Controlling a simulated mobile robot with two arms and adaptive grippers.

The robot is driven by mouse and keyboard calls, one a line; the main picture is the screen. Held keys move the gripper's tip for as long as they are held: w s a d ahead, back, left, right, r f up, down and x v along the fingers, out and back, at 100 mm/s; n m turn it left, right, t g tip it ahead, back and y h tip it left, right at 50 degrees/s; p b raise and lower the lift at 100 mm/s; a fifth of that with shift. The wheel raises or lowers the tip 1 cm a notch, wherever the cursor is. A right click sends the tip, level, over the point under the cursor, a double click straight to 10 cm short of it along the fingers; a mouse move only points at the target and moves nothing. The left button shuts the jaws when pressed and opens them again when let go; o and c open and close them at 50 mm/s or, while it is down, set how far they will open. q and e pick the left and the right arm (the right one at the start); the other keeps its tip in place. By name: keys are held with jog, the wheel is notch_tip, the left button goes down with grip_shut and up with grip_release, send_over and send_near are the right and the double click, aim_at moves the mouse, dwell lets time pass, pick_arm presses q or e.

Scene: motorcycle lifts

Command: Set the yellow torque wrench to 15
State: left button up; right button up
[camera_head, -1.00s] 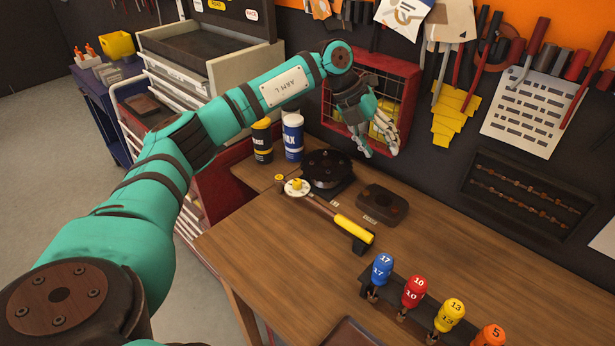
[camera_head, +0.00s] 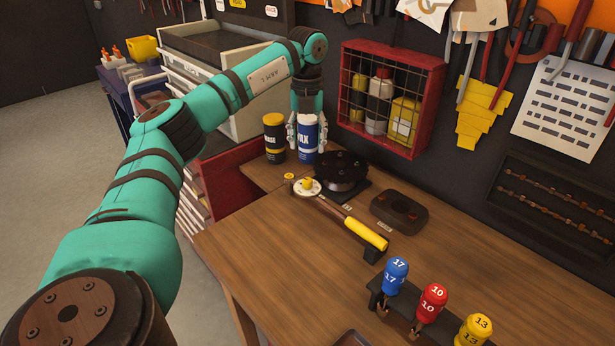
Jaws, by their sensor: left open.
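The yellow torque wrench (camera_head: 366,234) lies on the wooden workbench. Its yellow handle points to the lower right, with the end at a dark block. A pale round part with a yellow knob (camera_head: 307,186) is at its far end; no setting can be read on it. My left gripper (camera_head: 307,138) points down at the back of the bench, beyond the wrench's far end. Its fingers are open and show on either side of the white and blue WAX can (camera_head: 306,142). I cannot tell whether they touch the can. My right gripper is not in view.
A dark round turntable-like device (camera_head: 341,168) and a dark oval block (camera_head: 399,211) stand near the wrench. A yellow and black can (camera_head: 274,136) is beside the WAX can. Numbered screwdrivers (camera_head: 396,277) stand in front. A red wire cabinet (camera_head: 428,107) hangs behind. The bench's left front is clear.

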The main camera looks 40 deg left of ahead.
aim_at(307, 180)
pick_arm(q)
notch_tip(307, 180, down, 10)
jog(key=shift+p, duration=0.95)
jog(key=shift+f, duration=0.75)
jog(key=shift+c, duration=0.4)
grip_shut()
